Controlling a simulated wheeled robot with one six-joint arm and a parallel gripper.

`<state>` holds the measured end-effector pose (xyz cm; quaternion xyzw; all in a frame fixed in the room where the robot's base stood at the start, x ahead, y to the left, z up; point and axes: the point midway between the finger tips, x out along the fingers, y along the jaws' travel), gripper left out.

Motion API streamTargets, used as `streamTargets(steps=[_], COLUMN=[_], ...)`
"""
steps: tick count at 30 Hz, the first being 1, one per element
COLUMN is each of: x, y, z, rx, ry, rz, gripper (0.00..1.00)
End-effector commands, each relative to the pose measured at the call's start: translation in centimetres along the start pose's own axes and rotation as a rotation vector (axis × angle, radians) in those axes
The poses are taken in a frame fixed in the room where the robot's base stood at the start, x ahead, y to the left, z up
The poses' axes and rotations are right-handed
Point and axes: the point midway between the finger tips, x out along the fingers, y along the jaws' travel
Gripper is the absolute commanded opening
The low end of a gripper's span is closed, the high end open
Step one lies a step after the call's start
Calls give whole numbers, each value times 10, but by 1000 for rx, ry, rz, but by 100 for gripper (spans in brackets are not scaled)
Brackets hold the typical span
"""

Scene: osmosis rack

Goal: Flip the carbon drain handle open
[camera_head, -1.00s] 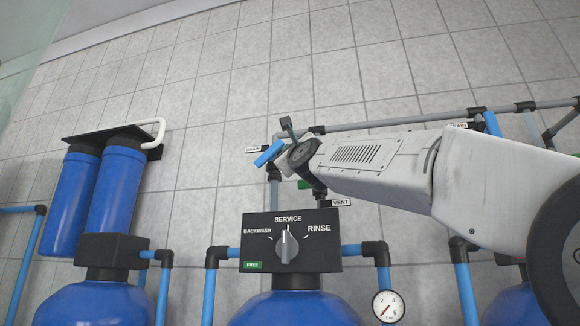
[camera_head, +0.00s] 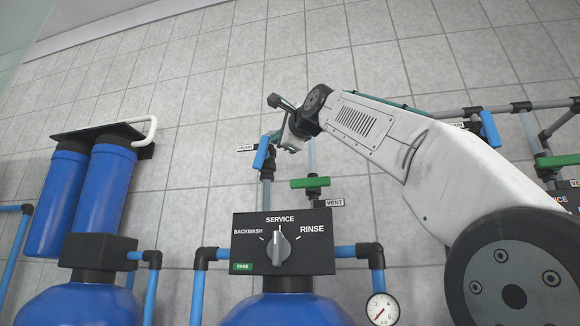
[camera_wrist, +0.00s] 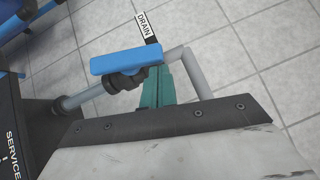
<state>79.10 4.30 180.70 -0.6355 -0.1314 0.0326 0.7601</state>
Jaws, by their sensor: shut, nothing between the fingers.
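The carbon drain handle is a blue lever (camera_head: 261,152) beside the DRAIN label (camera_head: 245,147), left of centre in the head view. It sits steeply, tilted a little from the upright grey pipe. In the wrist view the blue lever (camera_wrist: 130,60) lies roughly along its pipe, at a slight angle. My gripper (camera_head: 276,136) is at the lever's upper right end in the head view. In the wrist view its teal fingers (camera_wrist: 160,86) are shut and empty, close by the lever's right end. I cannot tell whether they touch it.
A green VENT handle (camera_head: 310,182) sits just right and below. Under it is the black SERVICE control box (camera_head: 284,241) with a knob. A pressure gauge (camera_head: 383,308) is lower right. Blue filter housings (camera_head: 105,190) stand left. The tiled wall above is free.

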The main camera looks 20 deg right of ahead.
Motion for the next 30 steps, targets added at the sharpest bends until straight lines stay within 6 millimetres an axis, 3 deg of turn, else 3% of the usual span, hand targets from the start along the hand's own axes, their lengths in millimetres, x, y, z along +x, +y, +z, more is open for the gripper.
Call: streamTargets(steps=[30], x=[1], y=[-9], z=[15], rx=[-2], ry=[-5], rz=[5], gripper=[0])
